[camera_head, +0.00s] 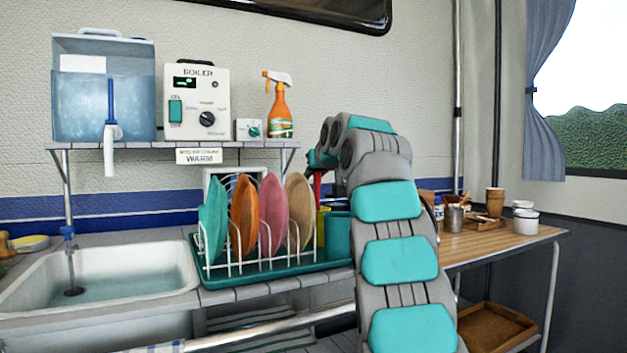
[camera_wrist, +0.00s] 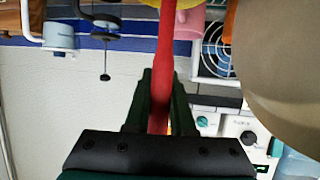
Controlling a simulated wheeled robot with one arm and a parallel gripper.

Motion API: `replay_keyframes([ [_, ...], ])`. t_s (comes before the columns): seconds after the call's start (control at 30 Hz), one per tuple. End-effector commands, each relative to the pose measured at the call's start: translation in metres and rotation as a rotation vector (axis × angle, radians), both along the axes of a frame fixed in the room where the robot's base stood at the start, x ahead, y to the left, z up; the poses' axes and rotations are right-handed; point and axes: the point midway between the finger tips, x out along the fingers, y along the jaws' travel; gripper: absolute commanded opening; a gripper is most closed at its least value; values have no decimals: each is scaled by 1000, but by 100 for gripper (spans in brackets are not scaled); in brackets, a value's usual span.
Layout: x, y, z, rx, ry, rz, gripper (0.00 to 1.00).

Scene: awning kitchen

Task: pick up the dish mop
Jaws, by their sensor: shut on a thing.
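The dish mop has a red handle (camera_wrist: 166,50), which runs between the two dark fingers of my gripper (camera_wrist: 161,95) in the wrist view. My gripper is shut on this handle. In the head view a short piece of the red handle (camera_head: 317,184) shows below my gripper, beside my arm, above the right end of the dish rack. My arm hides much of the gripper there. I cannot tell whether the mop's lower end is clear of the rack.
A teal dish rack (camera_head: 280,275) holds several upright plates; a tan plate (camera_head: 298,210) stands close to the handle and looms at right in the wrist view (camera_wrist: 285,60). A teal cup (camera_head: 338,238) is beside it. A shelf (camera_head: 150,145) hangs above; a sink (camera_head: 110,258) is left.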

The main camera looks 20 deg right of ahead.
Motion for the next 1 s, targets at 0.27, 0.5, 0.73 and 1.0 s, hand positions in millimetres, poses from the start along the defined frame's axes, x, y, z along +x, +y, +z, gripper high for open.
replay_keyframes([
  [0.27,0,0,21,-1,-5,-2,0],
  [0.5,1,0,45,-1,-1,0,0],
  [0.73,0,0,63,1,-1,0,0],
  [1.0,0,0,68,1,0,-1,0],
])
